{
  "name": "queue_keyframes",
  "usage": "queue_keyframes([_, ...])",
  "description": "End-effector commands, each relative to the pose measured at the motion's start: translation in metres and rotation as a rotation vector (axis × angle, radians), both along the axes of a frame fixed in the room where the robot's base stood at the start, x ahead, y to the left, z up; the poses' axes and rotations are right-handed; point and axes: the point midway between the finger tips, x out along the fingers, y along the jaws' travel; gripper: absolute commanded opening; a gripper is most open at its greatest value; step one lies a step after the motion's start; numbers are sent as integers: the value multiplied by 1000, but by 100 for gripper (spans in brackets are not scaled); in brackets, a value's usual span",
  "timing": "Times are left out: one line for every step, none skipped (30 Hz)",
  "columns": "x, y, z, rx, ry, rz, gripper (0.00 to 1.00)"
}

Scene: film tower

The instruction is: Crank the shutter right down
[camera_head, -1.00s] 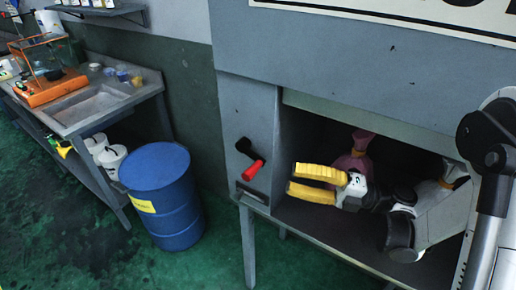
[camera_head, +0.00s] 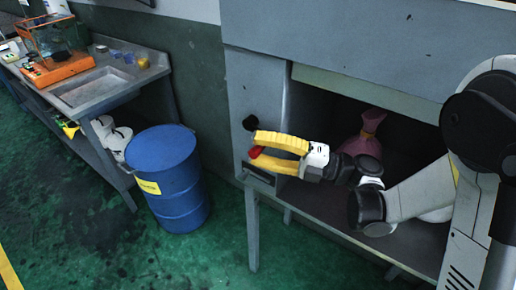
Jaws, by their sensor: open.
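The shutter (camera_head: 380,94) is a pale panel edge along the top of the cabinet opening, which stands mostly open. The crank is on the cabinet's left front panel, with a black hub (camera_head: 250,123) and a red handle (camera_head: 256,152). My gripper (camera_head: 254,150) has two yellow fingers pointing left, one above and one below the red handle. The jaws are open, and the fingers partly hide the handle. I cannot tell whether they touch it.
A maroon tied sack (camera_head: 364,139) stands inside the cabinet (camera_head: 240,92) behind my gripper. A blue drum (camera_head: 168,185) stands on the green floor to the left. A bench with a sink (camera_head: 92,88) stands beyond it. The floor in front is clear.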

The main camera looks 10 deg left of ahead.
Motion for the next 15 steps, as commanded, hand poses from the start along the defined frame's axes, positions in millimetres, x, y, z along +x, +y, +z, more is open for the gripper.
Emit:
queue_keyframes([0,0,0,0,0,0,41])
queue_keyframes([0,0,0,0,0,0,34])
queue_keyframes([0,0,0,0,0,0,22])
queue_keyframes([0,0,0,0,0,0,12])
queue_keyframes([0,0,0,0,0,0,3])
queue_keyframes([0,0,0,0,0,0,0])
queue_keyframes([0,0,0,0,0,0,0])
queue_keyframes([0,0,0,0,0,0,0])
queue_keyframes([0,0,0,0,0,0,0])
queue_keyframes([0,0,0,-2,1,0,0])
queue_keyframes([0,0,1,-7,3,0,0])
queue_keyframes([0,0,4,-18,8,1,0])
queue_keyframes([0,-1,6,-31,14,1,0])
queue_keyframes([-1,-1,9,-50,20,1,0])
queue_keyframes([-1,-1,13,-80,32,1,0])
